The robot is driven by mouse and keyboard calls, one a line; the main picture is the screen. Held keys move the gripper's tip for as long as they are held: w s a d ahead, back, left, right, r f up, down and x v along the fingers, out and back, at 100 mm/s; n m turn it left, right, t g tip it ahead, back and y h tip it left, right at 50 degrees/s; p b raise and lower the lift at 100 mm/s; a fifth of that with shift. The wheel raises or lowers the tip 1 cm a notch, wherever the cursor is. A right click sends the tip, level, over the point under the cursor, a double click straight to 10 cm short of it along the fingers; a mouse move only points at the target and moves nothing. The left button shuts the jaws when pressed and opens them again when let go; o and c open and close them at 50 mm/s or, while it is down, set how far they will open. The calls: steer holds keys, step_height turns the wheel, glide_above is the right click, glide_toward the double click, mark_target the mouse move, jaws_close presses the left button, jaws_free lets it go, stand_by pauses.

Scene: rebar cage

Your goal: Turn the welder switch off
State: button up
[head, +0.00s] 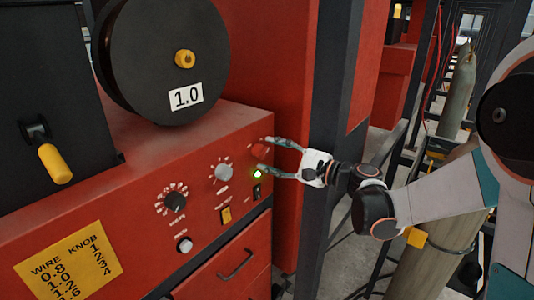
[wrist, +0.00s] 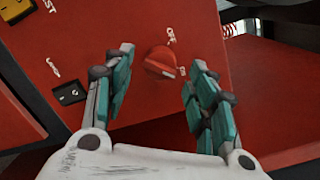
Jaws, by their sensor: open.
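The welder switch is a red rotary knob (wrist: 160,62) on the red front panel, with an "OFF" label above it in the wrist view. A second, small label lies at its lower right, and a pale mark on the knob seems to face it. In the head view the knob (head: 259,151) is at the panel's upper right, partly behind a finger. My gripper (head: 267,156) is open, coming in from the right. In the wrist view its teal-padded fingers (wrist: 158,72) stand on either side of the knob; I cannot tell whether they touch it. A green lamp (head: 257,174) glows below the knob.
The panel also carries a grey knob (head: 223,172), a black dial (head: 176,202), a yellow rocker (head: 226,214) and a black rocker (wrist: 70,93). A dark post (head: 335,110) stands just right of the welder. A wire spool (head: 150,60) sits on top.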

mark_target(261, 152)
steer(key=shift+x, duration=1.1)
steer(key=c, duration=1)
steer(key=shift+c, duration=0.2)
